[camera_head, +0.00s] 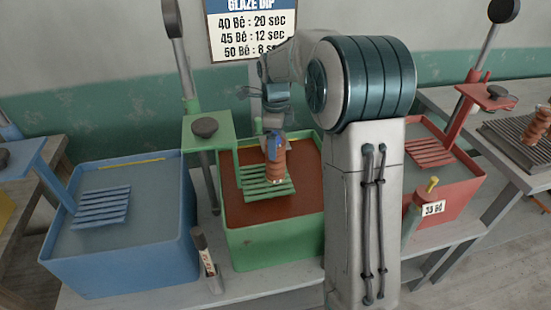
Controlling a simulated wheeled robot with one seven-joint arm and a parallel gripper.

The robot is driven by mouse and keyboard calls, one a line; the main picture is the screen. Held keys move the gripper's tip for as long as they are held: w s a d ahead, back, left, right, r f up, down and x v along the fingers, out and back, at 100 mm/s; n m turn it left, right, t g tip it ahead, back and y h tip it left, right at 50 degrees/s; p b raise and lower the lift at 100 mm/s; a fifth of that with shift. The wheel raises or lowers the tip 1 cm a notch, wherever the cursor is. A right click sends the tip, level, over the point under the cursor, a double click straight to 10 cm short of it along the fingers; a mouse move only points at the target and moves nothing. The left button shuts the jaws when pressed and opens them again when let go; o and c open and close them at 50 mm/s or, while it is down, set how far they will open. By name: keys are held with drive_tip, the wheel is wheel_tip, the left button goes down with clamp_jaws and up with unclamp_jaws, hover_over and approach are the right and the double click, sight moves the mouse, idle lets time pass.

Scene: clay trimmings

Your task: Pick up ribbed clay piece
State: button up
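A ribbed, orange-brown clay piece (278,167) is upright at the green slatted rack (262,190) over the green tub. My gripper (272,148) points down at its upper part, with blue finger parts overlapping it in the picture. I cannot tell whether the fingers are closed on it, or whether its base touches the rack.
The green tub (275,247) holds brown liquid. A blue tub (120,265) stands left and a red tub (455,205) right, each with a slatted rack. A marker-like stick (203,250) stands between the blue and green tubs.

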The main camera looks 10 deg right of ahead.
drive_tip(key=shift+f, duration=0.6)
clamp_jaws()
drive_tip(key=shift+r, duration=0.2)
